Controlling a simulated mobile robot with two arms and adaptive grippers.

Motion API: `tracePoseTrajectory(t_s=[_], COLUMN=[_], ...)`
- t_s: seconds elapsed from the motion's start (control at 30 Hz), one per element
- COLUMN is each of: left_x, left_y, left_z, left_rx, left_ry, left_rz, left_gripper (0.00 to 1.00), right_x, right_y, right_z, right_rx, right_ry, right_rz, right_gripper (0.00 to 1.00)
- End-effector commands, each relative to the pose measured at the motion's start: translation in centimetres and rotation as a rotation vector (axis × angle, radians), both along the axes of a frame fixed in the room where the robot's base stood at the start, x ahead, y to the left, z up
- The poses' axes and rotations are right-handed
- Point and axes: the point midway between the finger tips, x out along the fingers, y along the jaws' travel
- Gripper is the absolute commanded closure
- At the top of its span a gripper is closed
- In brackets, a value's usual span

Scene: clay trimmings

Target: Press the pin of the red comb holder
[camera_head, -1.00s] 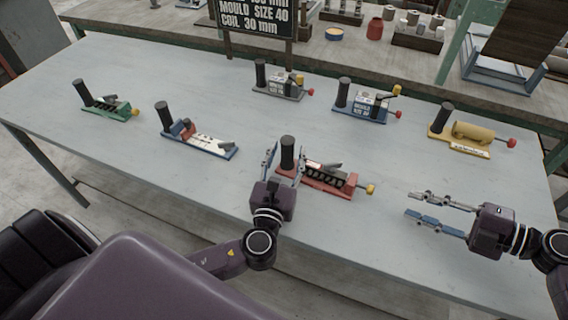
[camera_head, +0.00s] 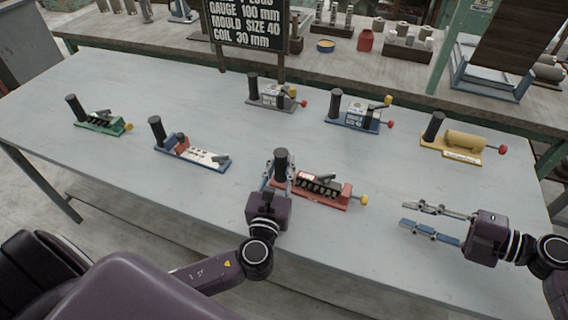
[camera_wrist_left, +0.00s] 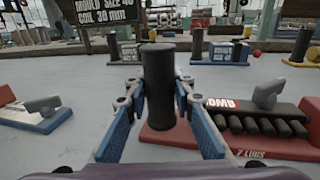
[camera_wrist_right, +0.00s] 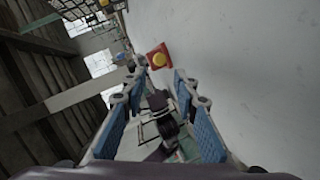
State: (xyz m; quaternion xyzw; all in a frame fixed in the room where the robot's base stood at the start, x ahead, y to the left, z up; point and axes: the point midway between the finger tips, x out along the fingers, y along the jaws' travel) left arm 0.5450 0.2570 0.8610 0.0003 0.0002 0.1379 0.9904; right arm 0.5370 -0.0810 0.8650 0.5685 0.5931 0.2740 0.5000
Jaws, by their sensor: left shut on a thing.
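The red comb holder (camera_head: 322,198) lies on the table with a black upright post at its left end (camera_head: 281,166), a dark comb row in the middle and a yellow-knobbed pin (camera_head: 364,200) at its right end. My left gripper (camera_head: 279,180) is shut on the black post; the left wrist view shows the post (camera_wrist_left: 159,85) between its blue pads. My right gripper (camera_head: 434,220) is open and empty, right of the pin and apart from it. The right wrist view shows the yellow knob (camera_wrist_right: 158,59) in front of the red end, beyond its open fingers.
Other holders stand on the table: green (camera_head: 98,122), blue with white plate (camera_head: 190,155), grey (camera_head: 270,99), blue (camera_head: 356,120) and yellow (camera_head: 462,153). A black sign (camera_head: 247,25) stands behind. Bare table lies between the pin and my right gripper.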

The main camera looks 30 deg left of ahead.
Motion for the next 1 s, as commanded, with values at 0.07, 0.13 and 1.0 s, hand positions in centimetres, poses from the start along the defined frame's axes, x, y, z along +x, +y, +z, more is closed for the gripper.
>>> tracePoseTrajectory(t_s=[0.07,0.13,1.0], left_x=[0.0,0.0,0.0], left_y=[0.0,0.0,0.0], left_z=[0.0,0.0,0.0], left_rx=[0.000,0.000,0.000], left_ry=[0.000,0.000,0.000], left_rz=[0.000,0.000,0.000], left_gripper=[1.00,1.00,1.00], right_x=[0.0,0.0,1.4], right_y=[0.0,0.0,-1.2], right_z=[0.0,0.0,3.8], right_rx=[0.000,0.000,-0.351], right_ry=[0.000,0.000,-1.195], right_rz=[0.000,0.000,0.723], right_gripper=[0.83,0.91,1.00])
